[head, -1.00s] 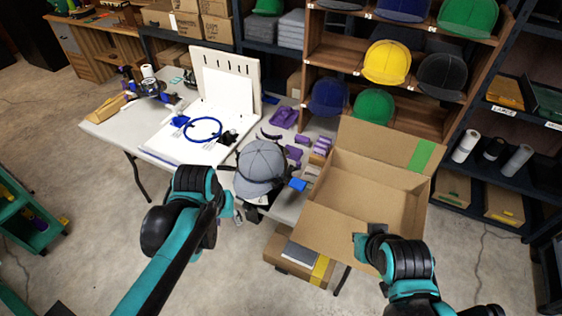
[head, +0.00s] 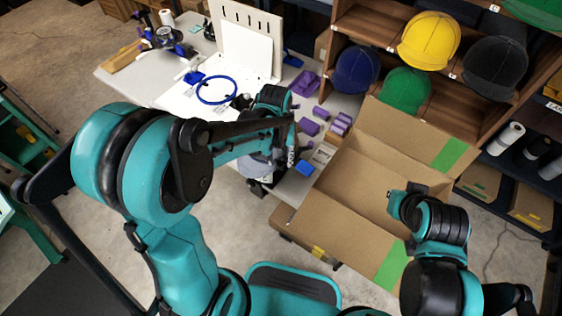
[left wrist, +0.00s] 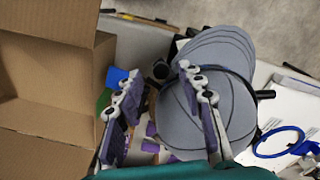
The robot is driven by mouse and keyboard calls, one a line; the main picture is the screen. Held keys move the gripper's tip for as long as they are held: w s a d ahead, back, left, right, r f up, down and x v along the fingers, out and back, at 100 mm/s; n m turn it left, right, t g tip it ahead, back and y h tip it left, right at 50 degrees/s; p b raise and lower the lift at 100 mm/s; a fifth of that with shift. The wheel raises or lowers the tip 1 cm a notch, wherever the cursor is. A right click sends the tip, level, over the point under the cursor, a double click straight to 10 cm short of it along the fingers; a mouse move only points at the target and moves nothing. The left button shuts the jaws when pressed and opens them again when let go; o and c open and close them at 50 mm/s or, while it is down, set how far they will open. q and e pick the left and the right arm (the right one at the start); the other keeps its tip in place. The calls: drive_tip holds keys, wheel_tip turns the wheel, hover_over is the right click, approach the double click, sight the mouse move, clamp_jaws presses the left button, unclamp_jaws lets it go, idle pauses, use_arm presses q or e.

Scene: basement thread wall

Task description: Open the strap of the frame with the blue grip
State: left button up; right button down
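The grey cap on the frame is mostly hidden behind my left arm in the head view; a bit of the cap (head: 254,168) shows. The left wrist view shows the cap (left wrist: 205,110) large, with a dark band around it. The blue grip (head: 305,168) sticks out at the table's front edge, and a blue piece (left wrist: 116,77) also shows in the left wrist view. My left gripper (head: 291,150) is over the cap, its fingers (left wrist: 160,74) apart with nothing clearly between them. The strap's fastening cannot be made out. My right gripper (head: 395,205) hangs over the carton; its fingers are unclear.
A large open carton (head: 365,185) stands right of the cap. Behind are a blue hoop (head: 217,91) on a white board and several purple blocks (head: 309,127). Shelves with caps, including a yellow cap (head: 428,40), stand behind the table.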

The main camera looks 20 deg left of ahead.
use_arm(q)
drive_tip(key=shift+f, duration=0.95)
clamp_jaws()
drive_tip(key=shift+s+a, duration=0.1)
